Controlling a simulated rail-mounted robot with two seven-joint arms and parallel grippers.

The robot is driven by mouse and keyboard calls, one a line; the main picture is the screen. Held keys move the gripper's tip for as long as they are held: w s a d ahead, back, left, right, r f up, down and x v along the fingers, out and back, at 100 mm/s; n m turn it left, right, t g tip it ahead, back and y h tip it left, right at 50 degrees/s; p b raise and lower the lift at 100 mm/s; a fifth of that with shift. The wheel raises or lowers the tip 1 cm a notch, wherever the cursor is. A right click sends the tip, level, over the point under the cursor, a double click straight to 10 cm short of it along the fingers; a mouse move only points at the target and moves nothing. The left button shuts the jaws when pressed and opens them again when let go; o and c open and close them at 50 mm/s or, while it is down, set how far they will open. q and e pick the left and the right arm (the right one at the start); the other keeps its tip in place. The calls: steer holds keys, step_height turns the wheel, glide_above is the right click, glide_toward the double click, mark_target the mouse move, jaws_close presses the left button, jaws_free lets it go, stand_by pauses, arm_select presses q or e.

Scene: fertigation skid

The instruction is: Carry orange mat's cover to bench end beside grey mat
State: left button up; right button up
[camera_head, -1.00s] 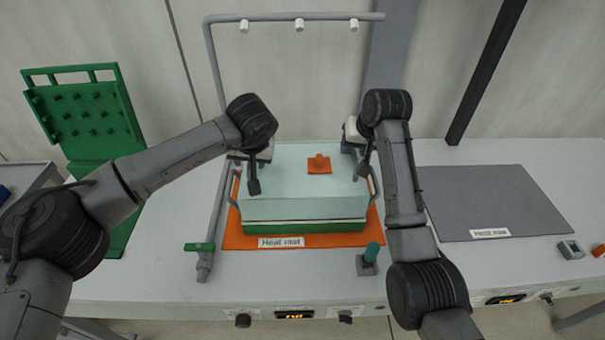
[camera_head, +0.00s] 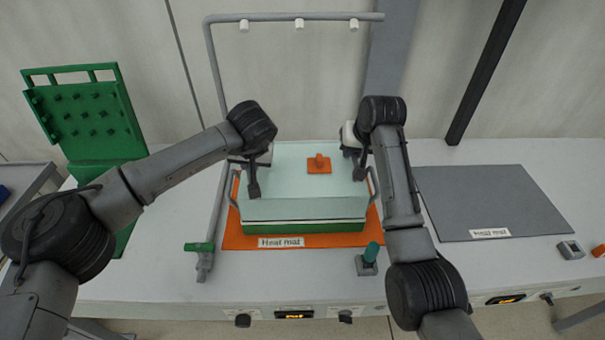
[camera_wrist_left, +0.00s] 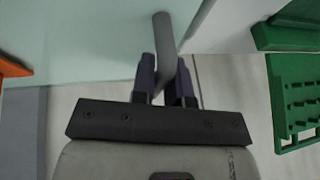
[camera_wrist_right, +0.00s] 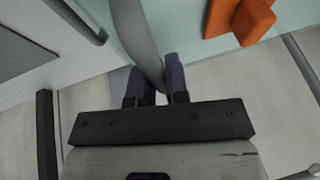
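The grey mat (camera_head: 495,200) lies flat and bare on the bench to the right.
A grey pipe frame (camera_head: 295,16) with white nozzles arches behind the cover. A green-handled valve (camera_head: 199,247) and a teal-topped fitting (camera_head: 370,255) stand near the front. A green pegboard (camera_head: 90,120) is at left.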

arm_select(q)
jaws_close()
arm_select(e)
jaws_close()
arm_select(q)
steer(key=shift+r, duration=0.15)
arm_select(e)
steer(key=shift+r, duration=0.1)
